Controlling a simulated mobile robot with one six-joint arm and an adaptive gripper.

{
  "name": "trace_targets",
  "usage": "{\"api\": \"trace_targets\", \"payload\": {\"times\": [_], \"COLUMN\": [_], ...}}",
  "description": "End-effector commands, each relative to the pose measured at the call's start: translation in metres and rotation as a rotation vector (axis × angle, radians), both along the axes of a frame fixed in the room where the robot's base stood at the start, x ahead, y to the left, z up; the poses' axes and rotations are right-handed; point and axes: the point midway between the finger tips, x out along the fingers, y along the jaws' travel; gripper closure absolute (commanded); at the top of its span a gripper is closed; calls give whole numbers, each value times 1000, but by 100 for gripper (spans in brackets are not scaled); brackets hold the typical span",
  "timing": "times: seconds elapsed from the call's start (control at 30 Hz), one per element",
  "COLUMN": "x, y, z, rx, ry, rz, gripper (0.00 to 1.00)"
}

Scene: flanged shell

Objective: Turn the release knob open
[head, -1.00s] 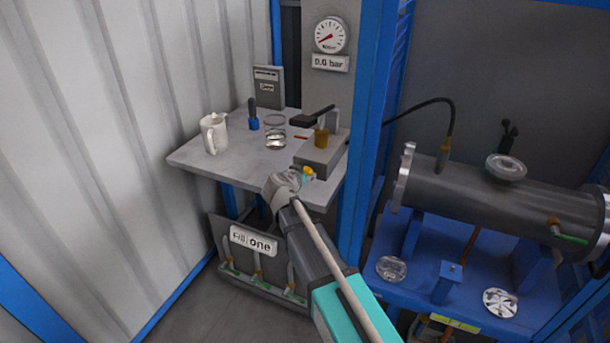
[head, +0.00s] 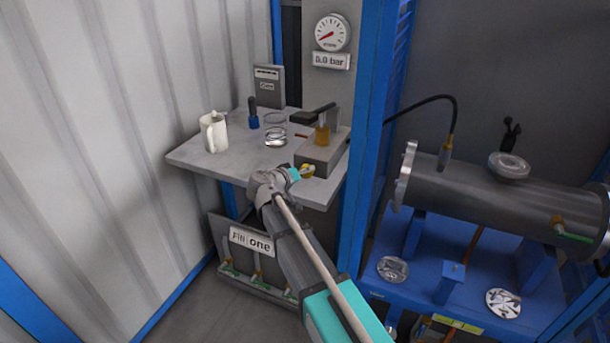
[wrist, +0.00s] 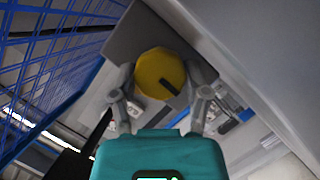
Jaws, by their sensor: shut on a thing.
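The release knob is a round yellow knob (wrist: 155,72) with a dark mark on its face, seen large in the wrist view.
A gauge (head: 332,33) above reads 0.0 bar. A blue post (head: 365,150) stands right of the table, with a grey cylinder (head: 480,193) beyond.

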Motion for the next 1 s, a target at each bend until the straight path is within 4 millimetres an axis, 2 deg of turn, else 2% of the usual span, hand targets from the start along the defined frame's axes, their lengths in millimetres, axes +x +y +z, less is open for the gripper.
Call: {"api": "trace_targets", "payload": {"times": [0.57,0.6,0.77,1.0], "x": [0,0,0,0], "y": [0,0,0,0], "z": [0,0,0,0], "rx": [-47,-47,-46,-45], "ry": [19,19,18,18], "rz": [-1,-1,0,0], "gripper": [87,36,6,5]}}
